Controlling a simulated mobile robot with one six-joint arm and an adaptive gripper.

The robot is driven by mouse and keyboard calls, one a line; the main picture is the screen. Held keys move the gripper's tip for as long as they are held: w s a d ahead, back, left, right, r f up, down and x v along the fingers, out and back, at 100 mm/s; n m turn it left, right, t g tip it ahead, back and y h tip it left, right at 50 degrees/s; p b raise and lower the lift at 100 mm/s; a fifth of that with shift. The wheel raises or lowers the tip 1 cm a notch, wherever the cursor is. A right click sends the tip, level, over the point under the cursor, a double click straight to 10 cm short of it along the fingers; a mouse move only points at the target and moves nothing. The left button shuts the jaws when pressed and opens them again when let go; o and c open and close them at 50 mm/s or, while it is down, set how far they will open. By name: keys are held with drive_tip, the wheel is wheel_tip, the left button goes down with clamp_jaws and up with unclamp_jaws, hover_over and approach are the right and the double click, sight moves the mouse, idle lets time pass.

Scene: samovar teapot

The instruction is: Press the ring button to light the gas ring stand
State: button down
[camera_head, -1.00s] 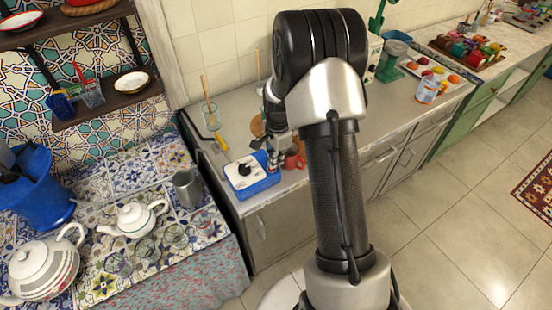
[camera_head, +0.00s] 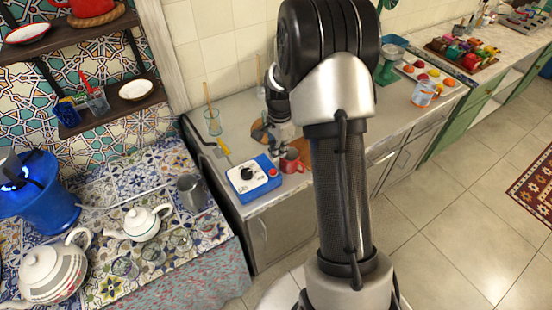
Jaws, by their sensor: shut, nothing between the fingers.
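The blue control box (camera_head: 262,192) with a white top sits on the counter's left end. It has a black knob (camera_head: 246,173) and a small red button (camera_head: 272,172) toward its right side. My gripper (camera_head: 284,150) is shut and empty, just behind and above the box's right end, apart from the button. My arm partly hides it.
A red mug (camera_head: 293,162) stands close to my gripper, right of the box. A glass with a stick (camera_head: 212,122) is behind the box. Teapots (camera_head: 142,222), a metal mug (camera_head: 191,191) and glasses are on the tiled table (camera_head: 120,180). A shelf (camera_head: 112,120) hangs above.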

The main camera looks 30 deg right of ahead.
drive_tip(key=r, duration=0.2)
drive_tip(key=r+p, duration=0.1)
drive_tip(key=r, duration=0.2)
drive_tip(key=shift+d+r, duration=0.2)
drive_tip(key=shift+r, duration=0.15)
drive_tip(key=s+a+r+n+t+b, duration=0.2)
drive_tip(key=s+a+r+n, duration=0.7)
drive_tip(key=r, duration=0.4)
drive_tip(key=s+a+n+t+b, duration=0.1)
drive_tip(key=s+a+n, duration=0.3)
drive_tip(key=s, duration=0.4)
drive_tip(key=s+a+r+n+t+b, duration=0.1)
drive_tip(key=s+a+n, duration=0.2)
drive_tip(key=s, duration=0.6)
drive_tip(key=shift+a+r+n, duration=0.2)
drive_tip(key=shift+a+n, duration=0.15)
drive_tip(key=shift+n, duration=0.45)
